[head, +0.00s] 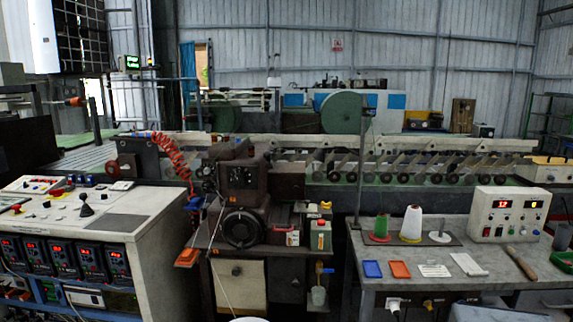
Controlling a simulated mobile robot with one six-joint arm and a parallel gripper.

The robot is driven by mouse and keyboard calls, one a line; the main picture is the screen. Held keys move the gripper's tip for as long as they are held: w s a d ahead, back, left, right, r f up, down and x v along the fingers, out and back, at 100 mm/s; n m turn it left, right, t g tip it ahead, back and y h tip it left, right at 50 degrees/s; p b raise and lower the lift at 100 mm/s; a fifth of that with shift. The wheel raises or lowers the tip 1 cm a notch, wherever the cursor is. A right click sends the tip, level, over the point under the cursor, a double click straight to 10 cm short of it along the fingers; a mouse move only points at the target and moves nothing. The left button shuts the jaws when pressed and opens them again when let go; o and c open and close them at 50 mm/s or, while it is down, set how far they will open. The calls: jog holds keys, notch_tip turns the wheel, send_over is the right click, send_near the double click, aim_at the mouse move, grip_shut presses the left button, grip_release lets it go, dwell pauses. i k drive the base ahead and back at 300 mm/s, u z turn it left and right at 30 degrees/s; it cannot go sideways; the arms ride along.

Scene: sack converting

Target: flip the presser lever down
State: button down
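A dark brown sewing machine (243,185) stands on a small bench in the middle of the head view, with a round black handwheel (242,228) on its near side. A presser lever cannot be picked out for certain on it, because the parts around its head are small and dark. My gripper is not in view. A rounded white shape shows at the bottom edge, and I cannot tell what it is.
A control console (75,215) with a black joystick stands at left. At right, a grey table (450,262) holds thread cones (411,225), small trays and a meter box (509,214). A long conveyor runs behind.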

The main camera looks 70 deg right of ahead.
aim_at(270, 165)
jog(key=k, duration=0.6)
jog(key=z, duration=4.2)
jog(key=i, duration=0.1)
jog(key=u, duration=3.05)
jog(key=i, duration=0.3)
jog(key=z, duration=0.05)
jog(key=k, duration=0.15)
jog(key=z, duration=0.9)
